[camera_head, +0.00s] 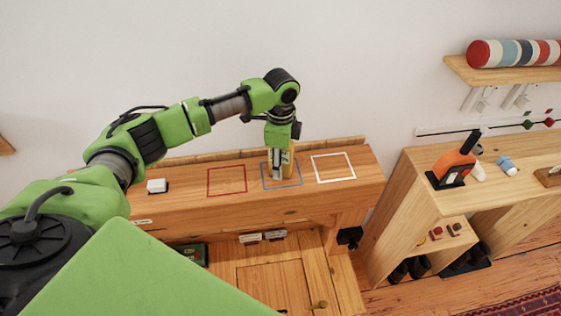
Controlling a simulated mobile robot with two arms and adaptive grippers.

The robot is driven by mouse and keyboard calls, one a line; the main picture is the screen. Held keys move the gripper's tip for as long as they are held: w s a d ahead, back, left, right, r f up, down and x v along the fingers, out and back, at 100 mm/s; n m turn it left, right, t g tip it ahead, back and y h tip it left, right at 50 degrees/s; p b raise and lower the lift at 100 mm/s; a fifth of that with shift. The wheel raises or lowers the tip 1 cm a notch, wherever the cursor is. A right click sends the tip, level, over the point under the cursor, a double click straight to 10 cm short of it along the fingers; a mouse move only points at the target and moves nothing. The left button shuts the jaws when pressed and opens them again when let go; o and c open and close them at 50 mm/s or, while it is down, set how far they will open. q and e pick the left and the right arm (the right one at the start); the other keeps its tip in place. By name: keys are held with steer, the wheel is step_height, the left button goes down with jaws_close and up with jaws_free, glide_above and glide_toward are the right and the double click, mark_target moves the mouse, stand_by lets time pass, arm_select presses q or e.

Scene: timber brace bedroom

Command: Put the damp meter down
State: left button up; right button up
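My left gripper (278,168) reaches down from above at the blue square outline (268,187) on the wooden bench top. The fingers hide much of the meter. Its lower end is at or just above the bench top inside the blue outline; I cannot tell whether it touches. A red square outline (226,193) lies to the left and a white one (333,181) to the right, both empty. My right gripper is not in view.
A small white block (157,186) sits on the bench at the left. A wooden shelf unit (420,185) at the right carries an orange tool (453,168) in a black holder. A striped roll (510,53) lies on a wall shelf above it.

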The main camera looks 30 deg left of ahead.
arm_select(q)
step_height(320, 180, up, 12)
steer(key=b, duration=0.3)
steer(key=shift+r, duration=0.2)
stand_by(0.4)
